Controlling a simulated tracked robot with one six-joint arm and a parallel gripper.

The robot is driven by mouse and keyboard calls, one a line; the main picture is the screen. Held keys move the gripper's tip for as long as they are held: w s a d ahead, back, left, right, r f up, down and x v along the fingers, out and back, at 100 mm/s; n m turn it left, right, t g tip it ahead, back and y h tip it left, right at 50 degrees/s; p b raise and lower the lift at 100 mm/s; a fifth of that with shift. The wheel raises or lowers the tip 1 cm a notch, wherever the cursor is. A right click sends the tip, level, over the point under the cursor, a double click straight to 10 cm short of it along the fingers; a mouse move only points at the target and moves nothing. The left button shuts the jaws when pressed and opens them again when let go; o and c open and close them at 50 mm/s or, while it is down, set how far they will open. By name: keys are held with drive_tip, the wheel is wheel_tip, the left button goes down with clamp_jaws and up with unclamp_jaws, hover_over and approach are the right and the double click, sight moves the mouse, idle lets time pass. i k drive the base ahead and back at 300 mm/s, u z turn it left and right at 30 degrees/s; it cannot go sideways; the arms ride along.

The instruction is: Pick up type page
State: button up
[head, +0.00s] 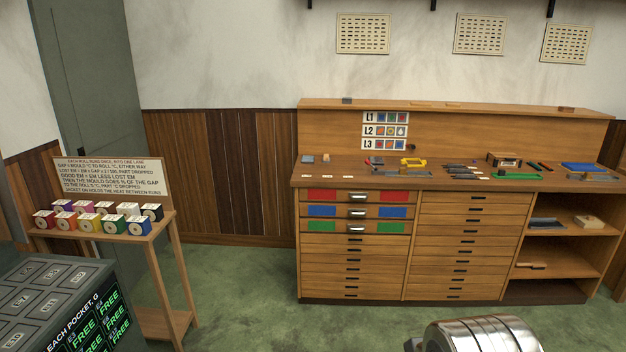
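I cannot tell which item is the type page. Small flat pieces lie on the wooden bench top (430,179), too small to make out. Among them are a blue flat piece (584,168) at the right end, a framed block (503,160) left of it, and a yellow-handled tool (413,163) near the middle. A grey tray (546,224) and a pale block (589,222) sit on the shelf below the right end.
The bench has a drawer cabinet (470,243) with red, blue and green drawers at upper left. At left stand a side table (150,235) with coloured boxes and a sign, and a dark console (60,290). Green floor (240,290) is clear between them.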

sight(374, 162)
drive_tip(key=z, duration=0.1)
drive_tip(key=i, duration=2.15)
drive_tip(key=u, duration=0.25)
drive_tip(key=i, duration=1.5)
drive_tip(key=u, duration=0.2)
